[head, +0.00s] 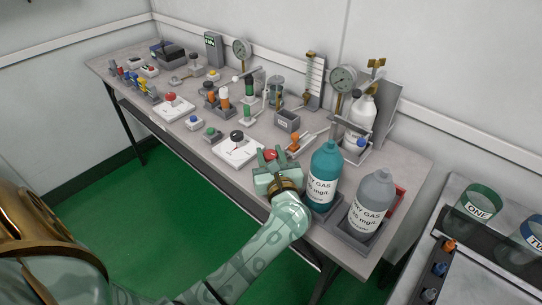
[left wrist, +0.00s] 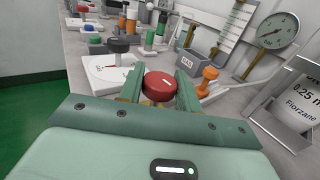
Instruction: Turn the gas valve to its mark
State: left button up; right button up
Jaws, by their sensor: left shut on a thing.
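A round red valve knob (left wrist: 160,86) with a short white line on its top sits between the fingers of my left gripper (left wrist: 160,92). The fingers are shut on its two sides. In the head view the left gripper (head: 272,166) is at the bench's front edge, and only a little of the red knob (head: 270,154) shows past it. The knob's base and any mark around it are hidden by the gripper. Just beyond stands a white dial plate (head: 232,155) with a black knob (head: 237,136). My right gripper is not in view.
A teal gas bottle (head: 324,172) and a grey one (head: 371,200) stand close right of my gripper. An orange-handled valve (left wrist: 208,76) is close to the right finger. Gauges (head: 343,79) and several small testers crowd the bench (head: 175,130) behind. Green floor lies in front.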

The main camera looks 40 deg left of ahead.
pick_arm(q)
jog(key=shift+f+n+g+y, duration=0.1)
jog(key=shift+n+g+y, duration=0.2)
jog(key=shift+g, duration=0.1)
jog(key=o, duration=0.9)
jog(key=shift+o, duration=0.2)
